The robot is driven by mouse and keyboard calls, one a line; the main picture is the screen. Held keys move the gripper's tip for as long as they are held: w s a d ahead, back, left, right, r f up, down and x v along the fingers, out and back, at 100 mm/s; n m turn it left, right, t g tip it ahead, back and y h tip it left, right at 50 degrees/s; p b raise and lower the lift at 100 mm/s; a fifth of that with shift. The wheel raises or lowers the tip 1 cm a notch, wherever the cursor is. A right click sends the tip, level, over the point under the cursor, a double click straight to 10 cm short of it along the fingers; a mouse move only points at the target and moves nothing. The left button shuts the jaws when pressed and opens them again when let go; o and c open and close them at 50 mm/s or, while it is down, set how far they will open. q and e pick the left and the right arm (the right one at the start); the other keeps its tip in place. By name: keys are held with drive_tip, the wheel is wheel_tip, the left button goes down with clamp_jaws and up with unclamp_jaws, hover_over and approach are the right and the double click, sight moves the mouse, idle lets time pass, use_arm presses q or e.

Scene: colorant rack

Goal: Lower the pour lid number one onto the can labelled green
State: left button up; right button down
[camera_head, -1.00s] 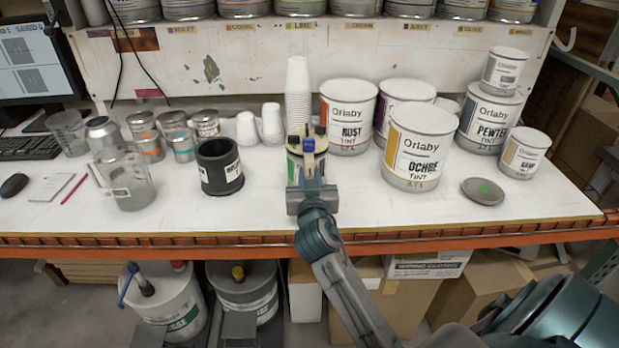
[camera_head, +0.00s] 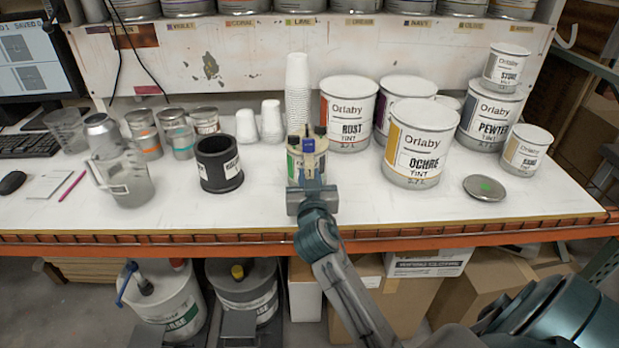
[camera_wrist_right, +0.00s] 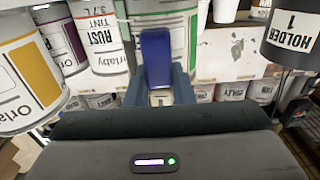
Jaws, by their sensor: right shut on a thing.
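The small can with the green label (camera_head: 295,168) stands near the front middle of the bench. The pour lid (camera_head: 308,145), with a blue piece and dark pieces around it, is at the can's top. My right gripper (camera_head: 310,176) is in front of the can and is shut on the lid's blue piece, which shows large in the wrist view (camera_wrist_right: 156,58). In the wrist view the can (camera_wrist_right: 165,12) shows behind the blue piece. Whether the lid touches the rim all round is hidden. My left gripper is not in view.
The black holder (camera_head: 219,165) stands left of the can. The rust tint can (camera_head: 345,116) and ochre tint can (camera_head: 418,146) stand to the right. Stacked white cups (camera_head: 297,90) stand close behind. The bench front is clear.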

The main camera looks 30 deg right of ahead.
drive_tip(key=c, duration=1.2)
unclamp_jaws()
drive_tip(key=shift+o, duration=0.2)
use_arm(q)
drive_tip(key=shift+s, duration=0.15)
use_arm(e)
drive_tip(key=shift+s+a+f, duration=0.15)
drive_tip(key=shift+s+a, duration=0.05)
drive_tip(key=shift+s, duration=0.1)
use_arm(q)
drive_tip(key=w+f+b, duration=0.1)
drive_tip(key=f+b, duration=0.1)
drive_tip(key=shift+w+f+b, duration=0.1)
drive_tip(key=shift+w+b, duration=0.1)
drive_tip(key=shift+b, duration=0.1)
use_arm(e)
drive_tip(key=v, duration=1)
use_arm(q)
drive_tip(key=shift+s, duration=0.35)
